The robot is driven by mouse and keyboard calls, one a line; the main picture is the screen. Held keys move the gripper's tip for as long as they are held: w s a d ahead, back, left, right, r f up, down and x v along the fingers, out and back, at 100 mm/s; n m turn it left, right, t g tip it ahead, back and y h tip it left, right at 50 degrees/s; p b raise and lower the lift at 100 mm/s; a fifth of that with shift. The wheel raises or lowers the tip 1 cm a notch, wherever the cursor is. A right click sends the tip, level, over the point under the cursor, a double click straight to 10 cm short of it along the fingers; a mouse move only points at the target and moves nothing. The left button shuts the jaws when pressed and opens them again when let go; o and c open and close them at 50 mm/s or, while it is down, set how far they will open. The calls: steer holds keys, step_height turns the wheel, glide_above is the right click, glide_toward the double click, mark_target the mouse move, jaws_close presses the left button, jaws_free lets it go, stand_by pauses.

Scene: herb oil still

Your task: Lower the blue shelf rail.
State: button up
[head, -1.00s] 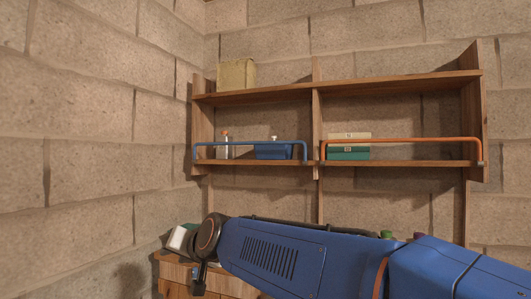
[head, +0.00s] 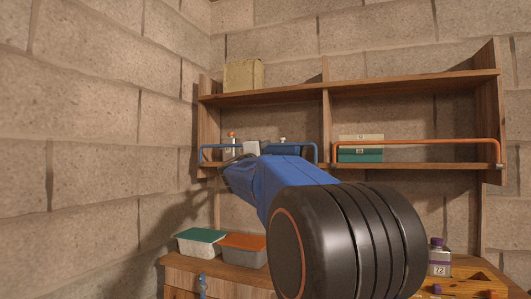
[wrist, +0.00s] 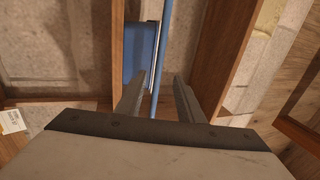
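The blue shelf rail (head: 315,153) stands raised across the front of the left shelf bay. My arm hides its middle in the head view. In the wrist view the blue rail (wrist: 166,40) runs lengthwise between the two fingers of my gripper (wrist: 158,82). The fingers are apart, with a gap visible on each side of the rail. In the head view my gripper (head: 240,151) is small and partly hidden at the rail, so contact cannot be told there.
A bottle with an orange top (head: 232,136) and a blue box (wrist: 141,55) are behind the rail. The right bay has an orange rail (head: 430,141) and a green box (head: 360,155). Below are lidded tubs (head: 200,240) and a purple-capped bottle (head: 439,258) on a wooden bench.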

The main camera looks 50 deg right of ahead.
mark_target(274, 144)
steer(key=shift+x, duration=4.6)
steer(key=shift+s, duration=0.1)
steer(key=c, duration=0.8)
steer(key=shift+r, duration=0.1)
steer(key=shift+a, duration=0.1)
